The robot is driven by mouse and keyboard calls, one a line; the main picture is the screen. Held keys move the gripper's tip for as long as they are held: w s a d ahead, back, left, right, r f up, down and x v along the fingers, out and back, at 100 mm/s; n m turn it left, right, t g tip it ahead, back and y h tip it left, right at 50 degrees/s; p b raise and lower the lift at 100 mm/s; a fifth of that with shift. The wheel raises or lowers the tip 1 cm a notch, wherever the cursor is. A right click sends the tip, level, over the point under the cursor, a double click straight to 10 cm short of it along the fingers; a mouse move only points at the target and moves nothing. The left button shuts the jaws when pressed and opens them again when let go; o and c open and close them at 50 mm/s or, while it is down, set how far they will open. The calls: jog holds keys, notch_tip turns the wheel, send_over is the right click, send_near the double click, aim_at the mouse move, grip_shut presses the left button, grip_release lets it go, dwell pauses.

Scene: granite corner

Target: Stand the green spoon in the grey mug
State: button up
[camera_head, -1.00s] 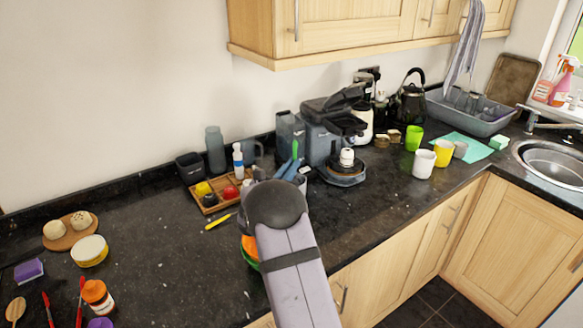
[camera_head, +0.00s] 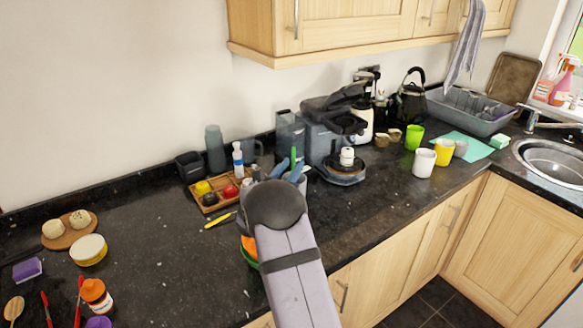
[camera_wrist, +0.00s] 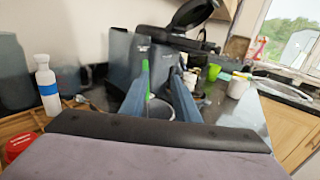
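The green spoon (camera_head: 294,155) stands roughly upright, its green end showing above the grey mug (camera_head: 302,183), which my arm partly hides. My gripper (camera_head: 288,167) is over the mug with its two blue fingers apart. In the wrist view the spoon (camera_wrist: 148,78) shows as a thin green strip beside the left finger, with a gap to the right finger. The mug (camera_wrist: 160,106) sits low between the fingers (camera_wrist: 161,74), mostly hidden. The spoon's lower end is hidden, and I cannot tell whether it touches the mug's bottom.
A coffee machine (camera_head: 325,135) stands close behind the mug. To the left are a wooden tray (camera_head: 211,208) with small items and a white-and-blue bottle (camera_head: 238,160). A yellow-handled tool (camera_head: 220,220) lies in front. Cups stand to the right. The counter at left centre is clear.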

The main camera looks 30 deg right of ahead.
jog(key=b+v, duration=0.2)
jog(key=v, duration=0.5)
jog(key=shift+r, duration=0.1)
dwell(1.0)
